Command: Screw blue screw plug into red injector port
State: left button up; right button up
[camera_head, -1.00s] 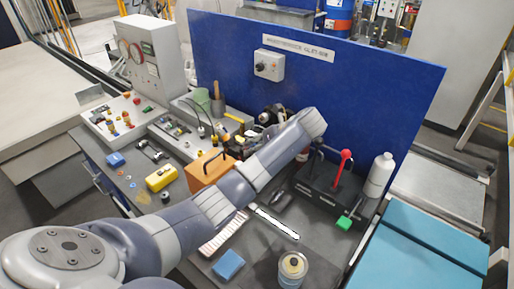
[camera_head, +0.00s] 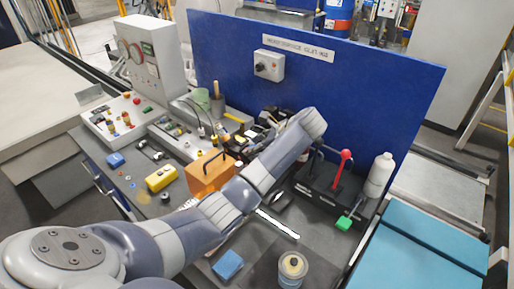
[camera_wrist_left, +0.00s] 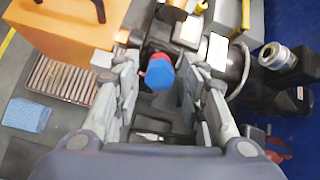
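In the left wrist view the blue screw plug (camera_wrist_left: 161,88) sits between the fingers of my left gripper (camera_wrist_left: 158,68). The red injector port (camera_wrist_left: 157,58) shows as a red rim right at the plug's far and left edges. I cannot tell whether the plug is threaded into it. The fingers stand apart on either side of the plug, with a visible gap on its left, so the gripper looks open around it. In the head view my left forearm hides the plug and port. My right gripper is in neither view.
An orange case (camera_head: 208,172) stands close to my left forearm. A black fixture with a red-knobbed lever (camera_head: 345,156) and a white bottle (camera_head: 380,174) stand to the right. A blue panel (camera_head: 370,95) rises behind the bench. A blue cloth (camera_head: 228,264) lies in front.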

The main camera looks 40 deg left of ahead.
pick_arm(q)
jog(key=shift+n, duration=1.4)
jog(key=n, duration=0.8)
jog(key=shift+f+b, duration=0.1)
jog(key=shift+b, duration=0.3)
jog(key=n, duration=0.3)
jog(key=shift+b, duration=0.35)
jog(key=shift+n, duration=0.5)
